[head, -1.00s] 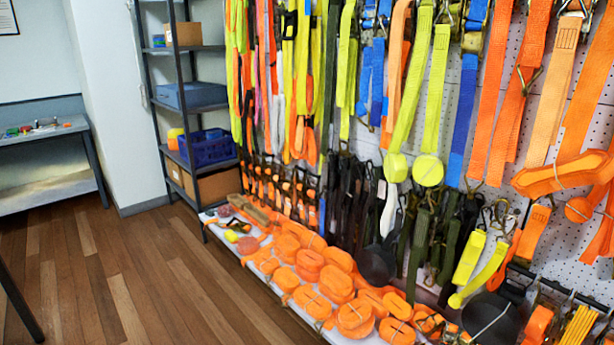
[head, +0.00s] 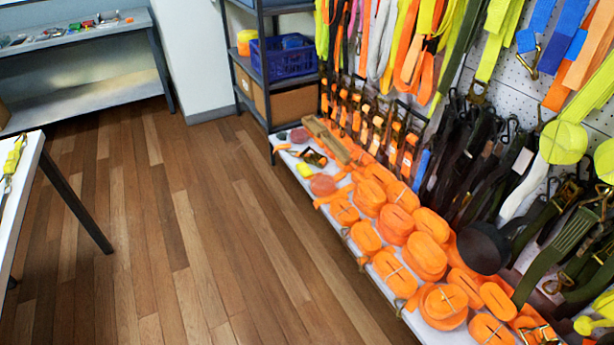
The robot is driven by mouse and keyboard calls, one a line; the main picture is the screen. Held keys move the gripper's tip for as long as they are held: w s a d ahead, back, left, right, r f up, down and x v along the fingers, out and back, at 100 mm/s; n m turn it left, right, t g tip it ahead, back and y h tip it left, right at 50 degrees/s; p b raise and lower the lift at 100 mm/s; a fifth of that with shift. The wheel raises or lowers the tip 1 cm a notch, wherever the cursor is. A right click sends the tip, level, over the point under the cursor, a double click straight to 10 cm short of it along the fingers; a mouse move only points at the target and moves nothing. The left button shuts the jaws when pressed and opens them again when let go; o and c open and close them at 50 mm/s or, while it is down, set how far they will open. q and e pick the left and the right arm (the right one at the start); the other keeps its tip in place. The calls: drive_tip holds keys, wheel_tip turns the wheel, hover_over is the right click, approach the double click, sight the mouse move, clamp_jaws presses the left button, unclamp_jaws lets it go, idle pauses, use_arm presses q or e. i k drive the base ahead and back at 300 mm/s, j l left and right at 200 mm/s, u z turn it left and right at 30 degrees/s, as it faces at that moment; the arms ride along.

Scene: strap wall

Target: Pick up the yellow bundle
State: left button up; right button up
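Several yellow things are in view, and I cannot tell which one is the yellow bundle. A yellow strap (head: 13,157) with dark metal parts lies on a white table at the left edge, partly cut off. A small yellow piece (head: 305,171) lies at the far end of the low white shelf. A yellow-green rolled strap end (head: 564,142) hangs on the wall at the right. Neither of my grippers is in view.
The low shelf (head: 285,150) carries several orange strap rolls (head: 396,222) along the wall. A white table (head: 27,165) stands at left. A metal rack with a blue crate (head: 284,60) and a grey bench (head: 85,40) stand behind. The wooden floor (head: 190,240) between is clear.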

sight(305, 171)
drive_tip(key=i+j+z, duration=0.1)
drive_tip(key=i+j, duration=0.25)
drive_tip(key=i+j+z, duration=0.15)
drive_tip(key=z, duration=0.25)
drive_tip(key=i+j+z, duration=0.2)
drive_tip(key=z, duration=0.25)
